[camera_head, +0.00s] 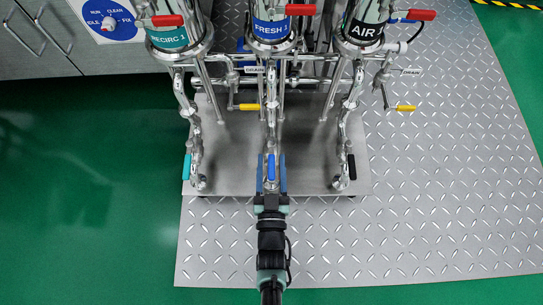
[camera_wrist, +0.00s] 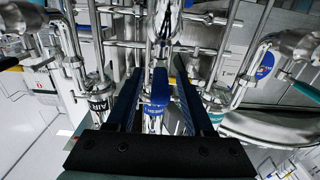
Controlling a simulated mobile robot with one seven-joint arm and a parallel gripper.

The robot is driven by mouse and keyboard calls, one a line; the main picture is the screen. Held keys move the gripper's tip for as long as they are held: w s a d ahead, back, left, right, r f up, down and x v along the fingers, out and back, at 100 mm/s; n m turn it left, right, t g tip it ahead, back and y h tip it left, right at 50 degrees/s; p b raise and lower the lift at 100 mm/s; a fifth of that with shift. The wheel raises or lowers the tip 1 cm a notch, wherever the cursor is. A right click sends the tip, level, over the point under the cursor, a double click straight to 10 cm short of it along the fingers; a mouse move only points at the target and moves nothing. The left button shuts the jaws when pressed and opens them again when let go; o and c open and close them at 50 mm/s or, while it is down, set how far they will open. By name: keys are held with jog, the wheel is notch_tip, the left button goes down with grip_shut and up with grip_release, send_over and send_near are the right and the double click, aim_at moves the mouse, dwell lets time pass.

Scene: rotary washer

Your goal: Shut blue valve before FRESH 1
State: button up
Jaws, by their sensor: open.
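The blue valve handle (camera_head: 271,167) sits on the pipe below the FRESH 1 cylinder (camera_head: 270,27) and points along that pipe. My gripper (camera_head: 272,157) is open, with one blue finger on each side of the handle. A narrow gap shows between the handle and each finger, so I see no contact. In the wrist view, the blue handle (camera_wrist: 160,86) lies between the two dark fingers of my gripper (camera_wrist: 157,75). The FRESH label (camera_wrist: 153,124) shows beyond it, partly hidden by the fingers.
A teal handle (camera_head: 187,167) on the RECIRC 1 line is at left, and a black handle (camera_head: 352,167) on the AIR line is at right. Yellow drain handles (camera_head: 249,107) and red upper handles (camera_head: 301,9) are nearby. The tread-plate floor (camera_head: 430,200) at right is clear.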

jog(key=shift+w, duration=1.2)
grip_shut()
dwell(0.6)
